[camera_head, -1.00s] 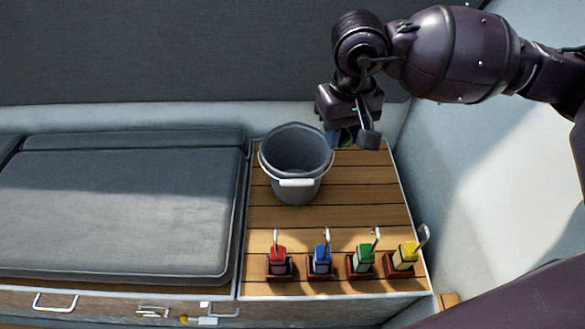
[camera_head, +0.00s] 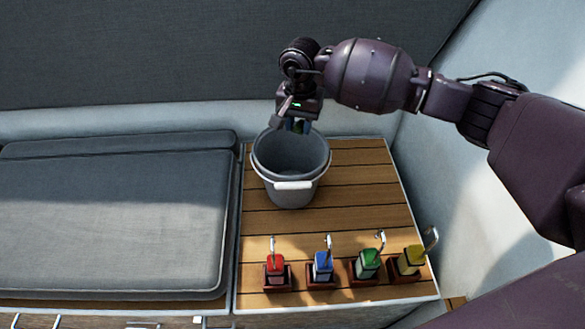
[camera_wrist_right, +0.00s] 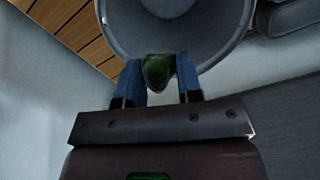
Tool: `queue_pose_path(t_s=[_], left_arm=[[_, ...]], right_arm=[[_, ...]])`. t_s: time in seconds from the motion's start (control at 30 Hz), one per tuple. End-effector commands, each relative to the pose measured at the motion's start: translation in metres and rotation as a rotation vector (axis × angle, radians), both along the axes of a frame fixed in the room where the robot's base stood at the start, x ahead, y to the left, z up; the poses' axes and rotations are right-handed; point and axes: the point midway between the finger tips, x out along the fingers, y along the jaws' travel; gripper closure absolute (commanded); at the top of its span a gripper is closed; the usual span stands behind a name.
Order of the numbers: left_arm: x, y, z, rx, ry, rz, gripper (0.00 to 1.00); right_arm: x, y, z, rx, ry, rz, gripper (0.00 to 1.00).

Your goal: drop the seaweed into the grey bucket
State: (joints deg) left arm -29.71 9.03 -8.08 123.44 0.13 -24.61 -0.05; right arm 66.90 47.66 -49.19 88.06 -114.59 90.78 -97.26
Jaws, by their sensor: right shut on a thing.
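The grey bucket (camera_head: 292,187) stands upright on the slatted wooden top, with its white handle grip at the front. My right gripper (camera_head: 299,126) is over the back part of the bucket's opening. In the right wrist view its two blue fingers (camera_wrist_right: 172,80) are shut on the seaweed (camera_wrist_right: 157,71), a small dark green lump. The seaweed appears in front of the bucket's open mouth (camera_wrist_right: 222,45) in that view. In the head view the seaweed is mostly hidden by the gripper. My left gripper is not in view.
Red (camera_head: 275,264), blue (camera_head: 322,264), green (camera_head: 368,262) and yellow (camera_head: 411,259) blocks with metal hooks stand in brown holders along the front of the wooden top (camera_head: 350,210). A grey cushion (camera_head: 110,215) lies left. Walls rise behind and right.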

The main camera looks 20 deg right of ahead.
Motion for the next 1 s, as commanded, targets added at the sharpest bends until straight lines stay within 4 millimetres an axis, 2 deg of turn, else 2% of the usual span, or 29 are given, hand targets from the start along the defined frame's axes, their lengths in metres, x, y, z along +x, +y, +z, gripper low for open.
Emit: queue_pose_path(t_s=[0.37, 0.8, 1.0], left_arm=[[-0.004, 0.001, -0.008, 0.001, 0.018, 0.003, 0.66], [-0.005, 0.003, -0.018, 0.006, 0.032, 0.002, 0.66], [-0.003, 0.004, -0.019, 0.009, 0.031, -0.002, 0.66]], right_arm=[[0.006, 0.0, -0.016, -0.004, 0.008, -0.032, 0.89], [0.006, 0.0, -0.061, -0.004, 0.009, -0.031, 0.89], [0.006, -0.001, -0.066, -0.004, 0.005, -0.032, 0.89]])
